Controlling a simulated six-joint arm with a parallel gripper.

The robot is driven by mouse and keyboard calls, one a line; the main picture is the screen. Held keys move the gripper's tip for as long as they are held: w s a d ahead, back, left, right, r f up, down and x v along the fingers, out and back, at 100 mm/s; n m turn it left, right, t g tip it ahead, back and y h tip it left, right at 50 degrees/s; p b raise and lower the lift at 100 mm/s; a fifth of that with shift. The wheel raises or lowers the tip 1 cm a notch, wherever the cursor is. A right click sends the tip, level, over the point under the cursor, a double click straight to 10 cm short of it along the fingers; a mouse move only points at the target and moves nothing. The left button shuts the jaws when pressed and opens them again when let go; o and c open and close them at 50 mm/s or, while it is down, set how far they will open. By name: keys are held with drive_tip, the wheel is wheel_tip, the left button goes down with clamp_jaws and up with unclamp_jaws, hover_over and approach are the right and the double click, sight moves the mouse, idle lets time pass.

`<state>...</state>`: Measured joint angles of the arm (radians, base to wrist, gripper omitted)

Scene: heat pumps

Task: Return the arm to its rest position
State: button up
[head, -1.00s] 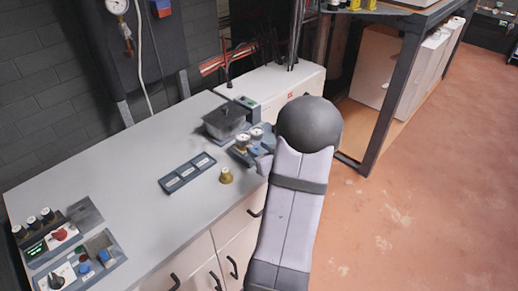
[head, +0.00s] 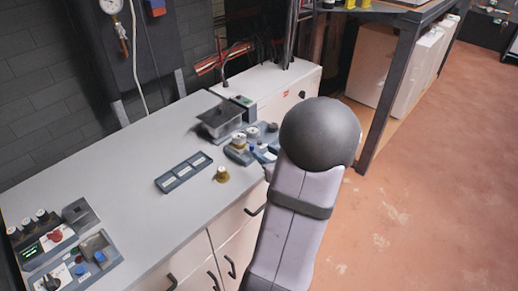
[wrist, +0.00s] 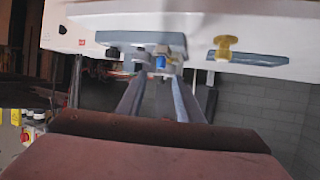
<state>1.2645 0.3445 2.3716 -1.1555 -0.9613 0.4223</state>
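My arm reaches over the right end of the grey bench (head: 125,145) in the head view, its dark round joint right of the bench edge.
A brass fitting (head: 222,174) stands near the bench's front edge, beside a three-slot tray (head: 183,172). A lidded grey box (head: 220,119) and valve block (head: 241,150) are near the arm. Control panels (head: 65,250) sit at lower left. Open floor (head: 430,200) lies right.

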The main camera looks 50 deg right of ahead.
drive_tip(key=s+d+f+m+g+h, duration=0.15)
drive_tip(key=s+d+f+g, duration=0.25)
drive_tip(key=s+f+g, duration=0.55)
drive_tip(key=s+a+f+m+g+y, duration=0.2)
drive_tip(key=s+a+f, duration=0.15)
drive_tip(key=s, duration=0.35)
drive_tip(key=s+a+f+m+g+y, duration=0.2)
drive_tip(key=s+a, duration=0.3)
drive_tip(key=s, duration=0.2)
drive_tip(key=w+a+r+n+p, duration=0.1)
drive_tip(key=w+a+r+n, duration=0.2)
drive_tip(key=a, duration=0.7)
drive_tip(key=w+a+r+n+y+p, duration=0.1)
drive_tip(key=w+a+r+n, duration=0.2)
drive_tip(key=w+a, duration=0.3)
drive_tip(key=w+a+r+n+p, duration=0.1)
drive_tip(key=w+a+r+n, duration=0.2)
drive_tip(key=a, duration=1.1)
wheel_tip(320, 180, up, 2)
drive_tip(key=w, duration=0.2)
drive_tip(key=shift+w+a+r+t+y, duration=0.2)
drive_tip(key=shift+w+t+y, duration=0.15)
